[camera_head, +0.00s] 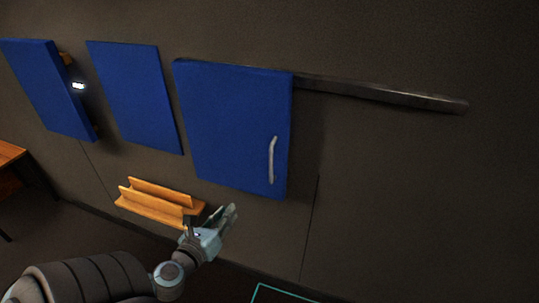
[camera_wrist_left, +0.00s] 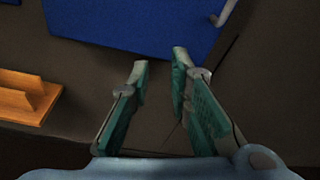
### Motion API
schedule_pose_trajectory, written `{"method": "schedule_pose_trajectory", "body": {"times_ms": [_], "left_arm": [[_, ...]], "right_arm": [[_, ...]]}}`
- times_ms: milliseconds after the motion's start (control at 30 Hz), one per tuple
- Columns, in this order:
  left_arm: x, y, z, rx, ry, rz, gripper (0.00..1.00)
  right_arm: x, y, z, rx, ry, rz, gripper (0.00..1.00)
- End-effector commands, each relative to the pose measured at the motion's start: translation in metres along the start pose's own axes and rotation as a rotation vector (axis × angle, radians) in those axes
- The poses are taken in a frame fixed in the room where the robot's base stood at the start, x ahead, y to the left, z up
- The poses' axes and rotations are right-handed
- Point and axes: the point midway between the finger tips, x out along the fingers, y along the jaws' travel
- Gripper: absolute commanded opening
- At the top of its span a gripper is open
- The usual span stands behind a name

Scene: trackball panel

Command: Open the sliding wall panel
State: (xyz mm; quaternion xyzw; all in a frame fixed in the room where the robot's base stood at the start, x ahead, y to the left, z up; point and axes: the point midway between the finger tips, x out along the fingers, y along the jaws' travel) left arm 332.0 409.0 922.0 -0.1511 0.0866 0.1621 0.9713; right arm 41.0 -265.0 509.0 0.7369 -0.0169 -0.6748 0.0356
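The sliding wall panel (camera_head: 225,125) is a blue slab hanging from a dark metal rail (camera_head: 385,92) that runs out to its right. A pale vertical handle (camera_head: 272,160) is near the panel's lower right edge. My left gripper (camera_head: 232,214) is below the panel, lower left of the handle, and touches neither. In the left wrist view, my left gripper (camera_wrist_left: 160,62) has its fingers apart with nothing between them. The panel's lower part (camera_wrist_left: 130,22) and the handle's lower end (camera_wrist_left: 226,12) show beyond the fingertips. My right gripper is not in view.
Two other blue panels (camera_head: 132,95) (camera_head: 48,88) are on the wall to the left, with a small bright item (camera_head: 78,86) by the leftmost. An orange wooden ledge (camera_head: 155,207) is on the wall beside my left gripper. The wall under the rail is clear.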

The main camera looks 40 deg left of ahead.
Motion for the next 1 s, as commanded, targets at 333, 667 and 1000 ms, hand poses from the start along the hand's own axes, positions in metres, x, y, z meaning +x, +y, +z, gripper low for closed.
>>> {"method": "schedule_pose_trajectory", "body": {"times_ms": [333,667,1000], "left_arm": [[-0.005,-0.086,0.087,0.290,-0.205,-0.187,0.18],[0.082,-0.106,0.104,0.281,-0.202,-0.189,0.18],[0.110,-0.112,0.105,0.287,-0.198,-0.191,0.18]], "right_arm": [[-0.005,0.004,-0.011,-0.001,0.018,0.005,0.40],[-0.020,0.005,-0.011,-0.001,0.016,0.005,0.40],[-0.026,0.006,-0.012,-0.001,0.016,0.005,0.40]]}}
